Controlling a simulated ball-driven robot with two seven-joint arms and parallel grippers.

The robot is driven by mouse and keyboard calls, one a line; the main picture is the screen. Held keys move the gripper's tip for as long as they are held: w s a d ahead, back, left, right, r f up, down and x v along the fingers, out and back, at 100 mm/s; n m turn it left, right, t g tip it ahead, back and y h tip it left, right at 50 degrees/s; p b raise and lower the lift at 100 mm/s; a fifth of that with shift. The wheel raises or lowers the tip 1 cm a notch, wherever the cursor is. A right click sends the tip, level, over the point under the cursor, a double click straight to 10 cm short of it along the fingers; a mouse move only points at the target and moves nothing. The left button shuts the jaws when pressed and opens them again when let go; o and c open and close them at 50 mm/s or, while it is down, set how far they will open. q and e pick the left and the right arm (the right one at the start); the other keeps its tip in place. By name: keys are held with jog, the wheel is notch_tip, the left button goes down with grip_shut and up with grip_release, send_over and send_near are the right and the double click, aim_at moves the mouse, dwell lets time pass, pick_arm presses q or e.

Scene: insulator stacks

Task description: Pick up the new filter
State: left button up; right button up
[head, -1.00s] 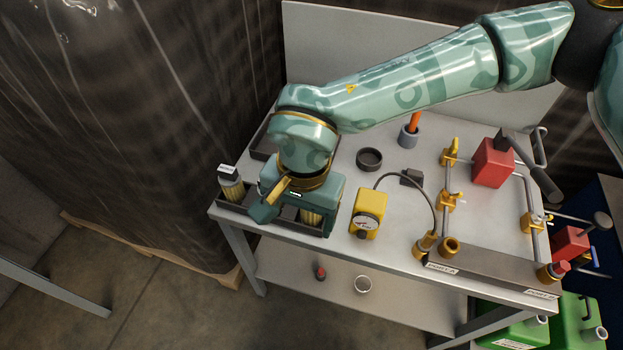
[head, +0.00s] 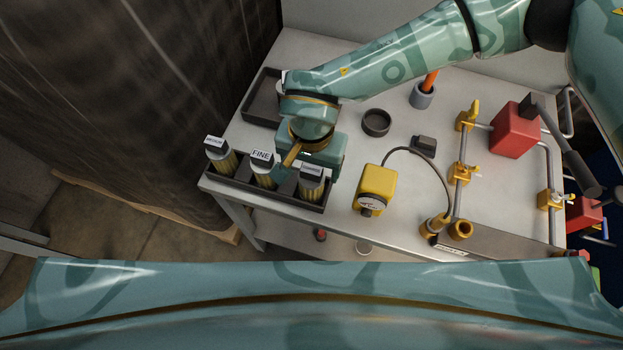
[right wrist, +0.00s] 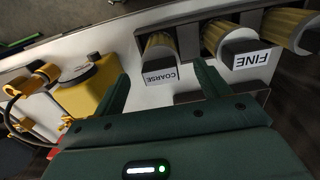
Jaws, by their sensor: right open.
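Three cylindrical filters with dark caps and yellowish pleated sides stand upright in a dark tray (head: 262,196) at the table's front left corner. The middle filter (head: 262,171) is labelled FINE. The right filter (head: 311,184) reads COARSE in the right wrist view (right wrist: 158,58). I cannot tell which is the new one. My right gripper (head: 304,162) is open and empty, just behind and above the right and middle filters. In the wrist view, COARSE lies beyond the gap between its fingers (right wrist: 163,80). My left gripper is not in view.
A yellow gauge box (head: 376,187) stands right of the filter tray. An empty dark tray (head: 262,97) lies behind my gripper, and a dark ring (head: 376,122) lies to its right. Pipework with a red block (head: 515,129) fills the right side.

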aim_at(311, 179)
notch_tip(311, 179, down, 6)
jog(key=shift+r, duration=0.1)
jog(key=c, duration=1)
